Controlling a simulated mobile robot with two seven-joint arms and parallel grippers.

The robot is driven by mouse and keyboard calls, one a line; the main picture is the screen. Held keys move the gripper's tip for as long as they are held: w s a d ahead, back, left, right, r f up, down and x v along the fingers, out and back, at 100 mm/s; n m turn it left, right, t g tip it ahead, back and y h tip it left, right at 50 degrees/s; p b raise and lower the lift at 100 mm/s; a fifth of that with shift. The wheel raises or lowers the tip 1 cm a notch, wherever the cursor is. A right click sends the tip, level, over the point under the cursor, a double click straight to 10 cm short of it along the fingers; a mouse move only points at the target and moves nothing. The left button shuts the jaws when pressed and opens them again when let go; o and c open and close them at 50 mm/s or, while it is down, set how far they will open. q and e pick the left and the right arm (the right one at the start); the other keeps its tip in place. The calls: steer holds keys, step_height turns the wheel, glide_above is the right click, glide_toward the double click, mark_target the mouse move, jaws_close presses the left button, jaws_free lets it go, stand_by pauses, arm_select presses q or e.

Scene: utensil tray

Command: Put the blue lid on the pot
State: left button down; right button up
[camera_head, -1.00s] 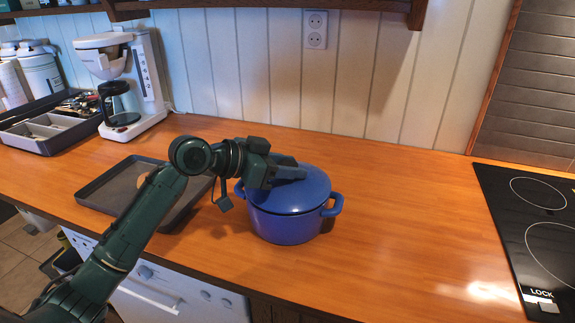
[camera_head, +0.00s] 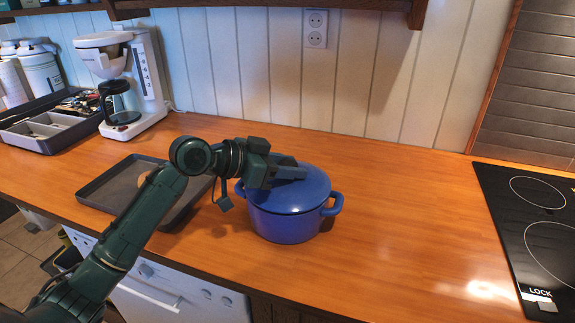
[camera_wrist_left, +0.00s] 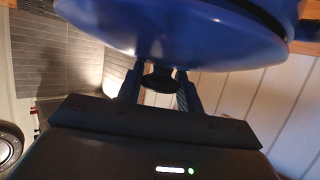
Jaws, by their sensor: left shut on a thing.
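The blue pot (camera_head: 283,226) stands on the wooden counter near its front edge, with a handle on each side. The blue lid (camera_head: 313,187) lies over the pot's mouth and looks level, with no clear gap at the rim in the head view. My left gripper (camera_head: 296,173) comes in from the left at the top of the lid and is shut on its knob. In the left wrist view the dark knob (camera_wrist_left: 158,80) sits between the two fingers, and the lid (camera_wrist_left: 180,30) fills the top. My right gripper is not in view.
A dark baking tray (camera_head: 103,196) lies left of the pot, under my left arm. A white coffee maker (camera_head: 150,80) and a utensil tray (camera_head: 40,142) stand at the back left. A black cooktop (camera_head: 510,215) is at the right. The counter between pot and cooktop is clear.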

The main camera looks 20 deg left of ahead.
arm_select(q)
steer(key=shift+f, duration=0.2)
stand_by(0.6)
steer(key=c, duration=1.1)
jaws_free()
steer(key=shift+c, duration=0.2)
steer(key=o, duration=0.3)
steer(key=shift+f, duration=0.15)
steer(key=shift+s+a, duration=0.2)
steer(key=b+v, duration=0.2)
steer(key=v, duration=1)
steer(key=shift+s+a+r, duration=0.2)
steer(key=shift+r, duration=0.15)
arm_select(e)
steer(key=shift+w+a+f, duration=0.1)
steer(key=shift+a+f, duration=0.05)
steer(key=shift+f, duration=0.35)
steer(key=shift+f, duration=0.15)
